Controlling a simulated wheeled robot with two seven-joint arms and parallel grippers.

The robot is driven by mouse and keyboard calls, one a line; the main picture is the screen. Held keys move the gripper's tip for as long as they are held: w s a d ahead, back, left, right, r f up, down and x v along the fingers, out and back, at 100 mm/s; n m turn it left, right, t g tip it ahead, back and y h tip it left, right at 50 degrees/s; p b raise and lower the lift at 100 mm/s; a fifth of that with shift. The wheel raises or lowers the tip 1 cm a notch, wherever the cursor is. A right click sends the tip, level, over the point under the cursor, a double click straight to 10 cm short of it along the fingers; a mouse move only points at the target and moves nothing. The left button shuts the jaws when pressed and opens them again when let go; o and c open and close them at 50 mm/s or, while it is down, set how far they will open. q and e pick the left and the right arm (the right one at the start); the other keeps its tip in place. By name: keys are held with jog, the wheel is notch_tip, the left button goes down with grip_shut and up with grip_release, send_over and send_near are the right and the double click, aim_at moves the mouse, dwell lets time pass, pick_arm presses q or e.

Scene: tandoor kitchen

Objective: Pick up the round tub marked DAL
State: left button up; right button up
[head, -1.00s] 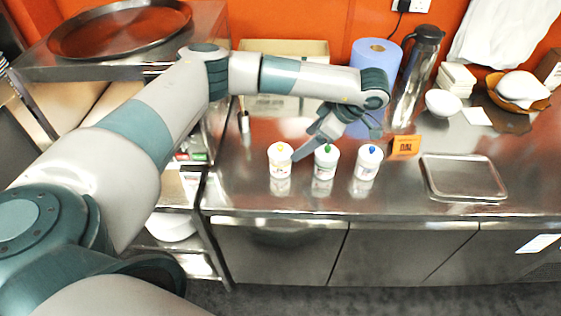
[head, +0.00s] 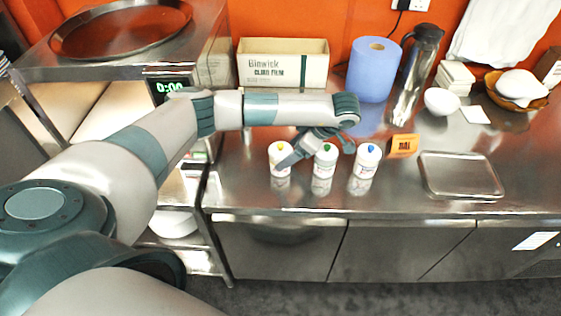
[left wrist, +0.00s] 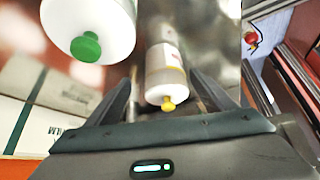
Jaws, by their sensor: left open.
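Three round white tubs stand in a row on the steel counter, with a yellow-knobbed tub (head: 274,150) at left, a green-knobbed tub (head: 325,170) in the middle and a blue-knobbed tub (head: 366,164) at right. I cannot read their labels. An orange card (head: 402,146), apparently marked DAL, stands right of the blue-knobbed tub. My left gripper (head: 291,157) is open at the yellow-knobbed tub, with a finger partly covering it. In the left wrist view the yellow-knobbed tub (left wrist: 165,68) shows between the fingers, and the green-knobbed tub (left wrist: 90,20) lies outside them at left.
A cling film box (head: 283,65), a blue paper roll (head: 374,72) and a steel flask (head: 412,85) stand behind. A steel tray (head: 462,188) lies at right. The counter in front of the tubs (head: 330,205) is clear.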

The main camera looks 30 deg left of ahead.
aim_at(280, 144)
pick_arm(q)
jog(key=shift+s+f, duration=0.1)
jog(key=shift+s+a+f+p, duration=0.3)
jog(key=shift+a+f, duration=0.15)
jog(key=shift+f, duration=0.15)
jog(key=shift+s+a+f+p, duration=0.3)
jog(key=shift+a+f, duration=0.1)
jog(key=shift+f, duration=0.15)
jog(key=shift+x, duration=1.05)
jog(key=shift+w, duration=0.15)
jog(key=shift+c, duration=0.2)
jog(key=c, duration=1.3)
jog(key=shift+r, duration=0.1)
jog(key=shift+w+r, duration=0.1)
jog(key=shift+r, duration=4.85)
